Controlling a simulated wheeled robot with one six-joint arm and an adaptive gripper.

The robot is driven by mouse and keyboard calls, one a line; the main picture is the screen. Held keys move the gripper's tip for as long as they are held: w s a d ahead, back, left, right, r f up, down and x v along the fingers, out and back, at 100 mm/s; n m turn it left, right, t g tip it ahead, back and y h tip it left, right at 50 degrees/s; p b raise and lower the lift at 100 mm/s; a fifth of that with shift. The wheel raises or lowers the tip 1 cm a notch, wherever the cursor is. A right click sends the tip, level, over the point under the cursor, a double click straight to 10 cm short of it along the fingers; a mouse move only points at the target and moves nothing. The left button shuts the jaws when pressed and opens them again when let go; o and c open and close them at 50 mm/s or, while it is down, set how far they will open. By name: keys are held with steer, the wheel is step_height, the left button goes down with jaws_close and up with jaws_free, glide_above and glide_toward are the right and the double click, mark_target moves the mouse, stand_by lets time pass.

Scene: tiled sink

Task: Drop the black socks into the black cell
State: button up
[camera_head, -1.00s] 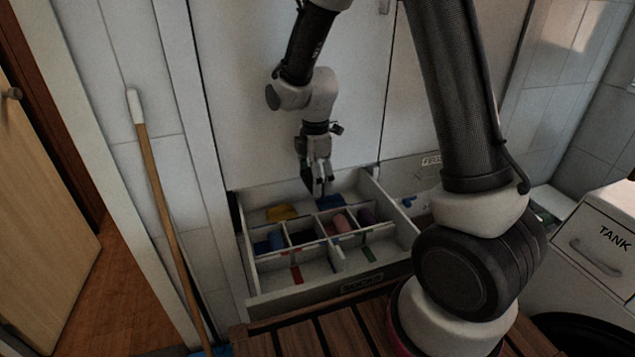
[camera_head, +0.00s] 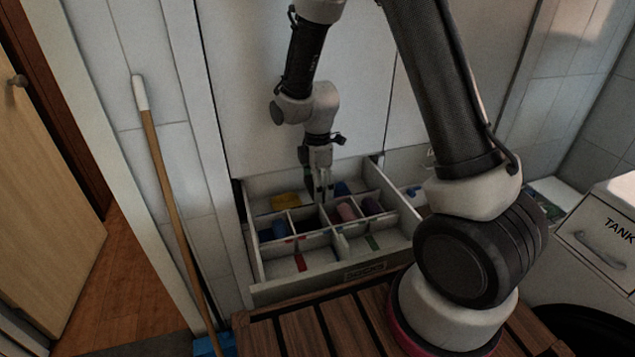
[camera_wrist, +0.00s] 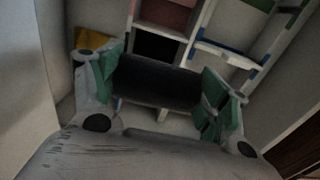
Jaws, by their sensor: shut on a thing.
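My gripper (camera_head: 323,194) hangs over the open drawer (camera_head: 350,277), pointing down. In the wrist view its green-padded fingers are shut on the black socks (camera_wrist: 158,82), a dark roll lying across between them. In the head view the socks are hard to make out against the fingers and the dark cell. The black cell (camera_head: 304,220) is in the drawer's middle row, just left of and below the fingertips in the picture. In the wrist view the black cell (camera_wrist: 157,46) shows dark and empty-looking just beyond the socks, partly hidden by them.
White dividers split the drawer. A wooden slatted top (camera_head: 330,325) is in front. A broom handle (camera_head: 163,190) leans at left.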

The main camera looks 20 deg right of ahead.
steer(key=o, duration=1.1)
step_height(320, 180, up, 12)
steer(key=shift+r, duration=0.1)
